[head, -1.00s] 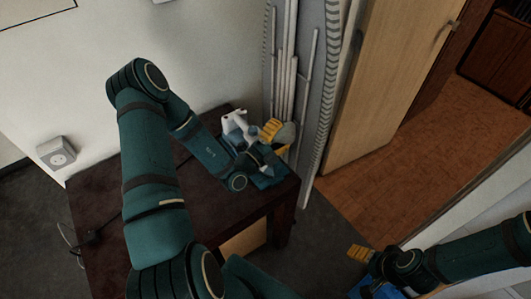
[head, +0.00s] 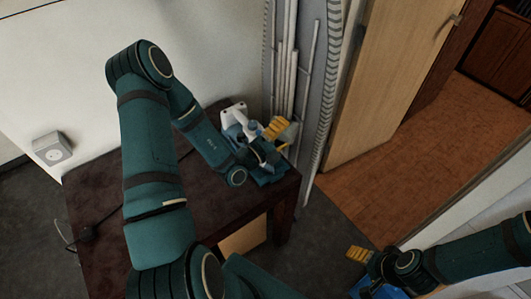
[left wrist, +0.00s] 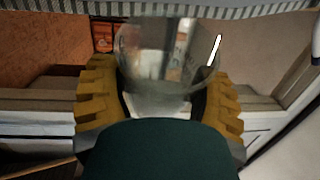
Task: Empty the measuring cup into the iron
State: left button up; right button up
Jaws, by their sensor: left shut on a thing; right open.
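The measuring cup (left wrist: 165,50) is clear and see-through, held between the yellow finger pads of my left gripper in the left wrist view. In the head view my left gripper (head: 274,138) is shut on the cup, above the far right corner of the dark table; the cup itself is mostly hidden there. The white and blue iron (head: 235,113) stands on the table just left of and behind this gripper, partly covered by my arm. What the cup contains cannot be made out. My right gripper (head: 360,267) is open and empty at the lower right, away from the table.
The dark brown table (head: 110,200) is mostly bare, with a black cable on its left side. White pipes (head: 289,60) and a grey ribbed hose rise close behind its right corner. A wooden door (head: 385,80) stands open to the right.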

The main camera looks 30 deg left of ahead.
aim_at(286, 140)
pick_arm(q)
jog(key=shift+d+f+m+g+b, duration=0.25)
jog(key=shift+f+m+g+b, duration=0.2)
jog(key=shift+m+b, duration=0.5)
jog(key=shift+d+f+m+g, duration=0.2)
jog(key=shift+f+m+g, duration=0.15)
jog(key=shift+f+m, duration=0.8)
jog(key=shift+m, duration=0.1)
jog(key=shift+f+m+g+p, duration=0.1)
jog(key=shift+m+g+p, duration=0.2)
jog(key=shift+m, duration=0.1)
jog(key=d+f+m+g+y+p, duration=0.1)
jog(key=f+m+p, duration=0.1)
jog(key=f+m, duration=0.1)
jog(key=d+f+m+g+y+p, duration=0.1)
jog(key=f+m+y+p, duration=0.1)
jog(key=m, duration=0.1)
jog(key=d+f+m+y+p, duration=0.1)
jog(key=f+m+y+p, duration=0.1)
jog(key=f+m, duration=0.1)
jog(key=shift+w+f+g+p, duration=0.2)
jog(key=shift+f+g+p, duration=0.15)
jog(key=shift+g, duration=0.05)
jog(key=shift+d+f+p, duration=0.15)
jog(key=shift+f+p, duration=0.35)
jog(key=shift+p, duration=0.5)
